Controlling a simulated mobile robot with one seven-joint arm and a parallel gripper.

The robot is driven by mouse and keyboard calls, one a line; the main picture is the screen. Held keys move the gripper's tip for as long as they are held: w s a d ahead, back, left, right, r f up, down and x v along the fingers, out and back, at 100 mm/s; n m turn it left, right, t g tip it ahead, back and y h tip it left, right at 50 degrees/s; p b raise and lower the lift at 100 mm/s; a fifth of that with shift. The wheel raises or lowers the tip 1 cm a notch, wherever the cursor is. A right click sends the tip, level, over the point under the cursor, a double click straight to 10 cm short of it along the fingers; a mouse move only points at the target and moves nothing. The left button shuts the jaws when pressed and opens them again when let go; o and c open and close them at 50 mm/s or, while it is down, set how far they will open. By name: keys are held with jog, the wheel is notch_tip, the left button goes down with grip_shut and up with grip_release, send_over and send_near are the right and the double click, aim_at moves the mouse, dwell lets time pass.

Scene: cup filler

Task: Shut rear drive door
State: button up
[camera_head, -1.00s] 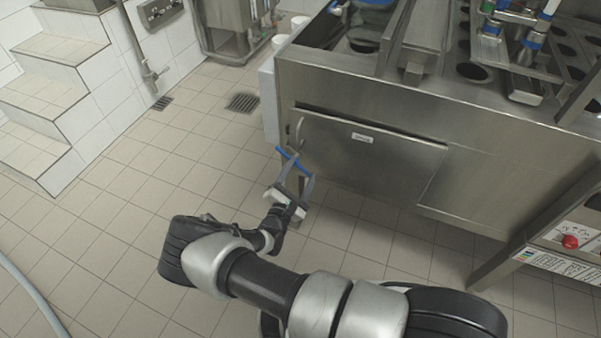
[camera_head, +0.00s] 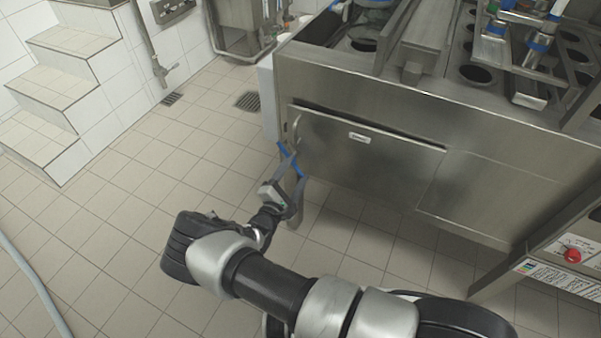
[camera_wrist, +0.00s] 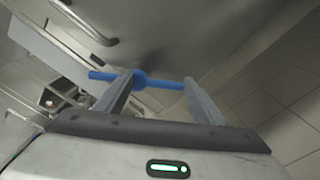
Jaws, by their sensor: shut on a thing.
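The rear drive door (camera_head: 385,172) is a steel panel low on the side of the machine, with a small label and a curved handle (camera_head: 296,130) near its left edge. A dark gap shows along its top, so it appears slightly ajar. My gripper (camera_head: 290,161) is just below the handle, by the door's left edge. It is shut on a blue rod (camera_wrist: 141,78), which sticks out past the left finger in the wrist view. There the door (camera_wrist: 185,30) fills the upper middle and the handle (camera_wrist: 88,29) is at upper left, apart from the fingers.
The steel machine (camera_head: 390,95) stands above and around the door. A red button (camera_head: 572,255) is at the right. Tiled steps (camera_head: 75,55) and a floor drain (camera_head: 248,101) are at the left. A grey hose (camera_head: 38,283) lies at lower left. The tiled floor between is clear.

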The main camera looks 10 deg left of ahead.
jog(key=shift+a, duration=0.1)
jog(key=shift+f, duration=0.15)
jog(key=shift+w+m+h+b, duration=0.3)
jog(key=shift+w+b, duration=0.1)
jog(key=shift+b, duration=0.15)
jog(key=shift+w, duration=0.15)
jog(key=o, duration=1.5)
jog(key=p+v, duration=0.1)
jog(key=v, duration=0.7)
jog(key=p+v, duration=0.1)
jog(key=v, duration=0.8)
jog(key=shift+s+r, duration=0.25)
jog(key=shift+r, duration=0.05)
